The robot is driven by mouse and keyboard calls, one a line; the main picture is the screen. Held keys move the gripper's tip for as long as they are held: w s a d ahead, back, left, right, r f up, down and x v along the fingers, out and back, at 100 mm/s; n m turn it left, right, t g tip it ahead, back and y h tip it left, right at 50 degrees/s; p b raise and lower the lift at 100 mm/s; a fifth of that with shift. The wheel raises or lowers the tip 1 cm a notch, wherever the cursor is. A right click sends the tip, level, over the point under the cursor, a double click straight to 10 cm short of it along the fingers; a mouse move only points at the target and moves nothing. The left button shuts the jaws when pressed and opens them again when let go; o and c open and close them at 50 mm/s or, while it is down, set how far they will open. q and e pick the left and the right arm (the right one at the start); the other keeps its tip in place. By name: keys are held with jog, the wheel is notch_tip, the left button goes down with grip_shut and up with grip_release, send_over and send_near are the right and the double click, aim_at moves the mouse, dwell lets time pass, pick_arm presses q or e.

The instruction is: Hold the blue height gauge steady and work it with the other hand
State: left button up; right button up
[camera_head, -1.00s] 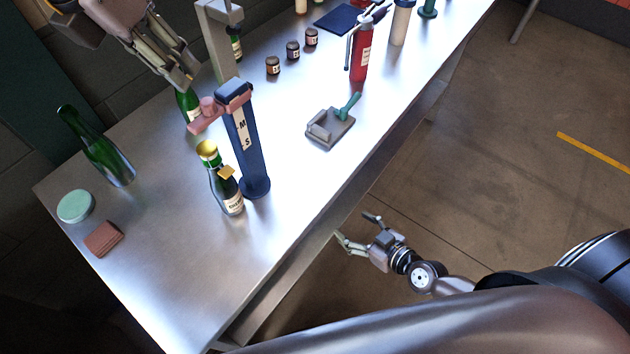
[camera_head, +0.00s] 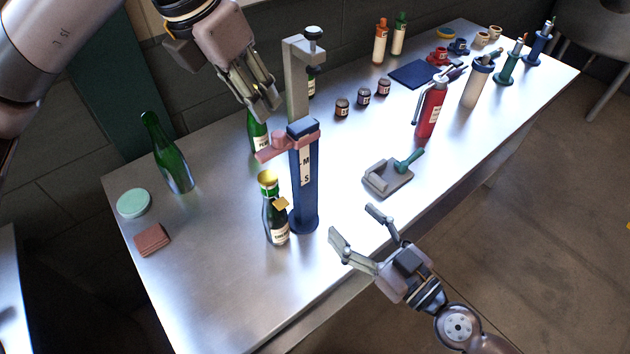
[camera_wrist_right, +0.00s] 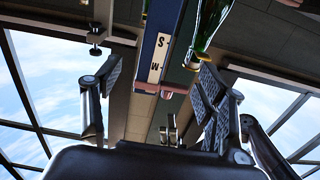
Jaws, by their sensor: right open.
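The blue height gauge (camera_head: 305,195) stands upright on the metal table, a blue column with a white M and S label and a pink arm (camera_head: 282,142) pointing left near its top. It also shows in the right wrist view (camera_wrist_right: 171,22), between the fingers and beyond them. A green bottle with a gold top (camera_head: 274,217) stands just left of the column. My right gripper (camera_head: 354,222) is open and empty, right of the gauge and apart from it. My left gripper (camera_head: 270,112) is above and left of the gauge, apart from it; its finger gap is unclear.
A grey press stand (camera_head: 298,80) and a green bottle (camera_head: 258,135) are behind the gauge. A grey block with a green handle (camera_head: 388,175) lies to the right. Another green bottle (camera_head: 172,160), a mint disc (camera_head: 133,203) and a brown block (camera_head: 152,239) are left. The front left table is clear.

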aim_at(309, 180)
jog(key=x, duration=1.5)
jog(key=shift+w+a+f, duration=0.15)
jog(key=shift+w+f, duration=0.25)
grip_shut()
dwell(0.4)
dwell(0.9)
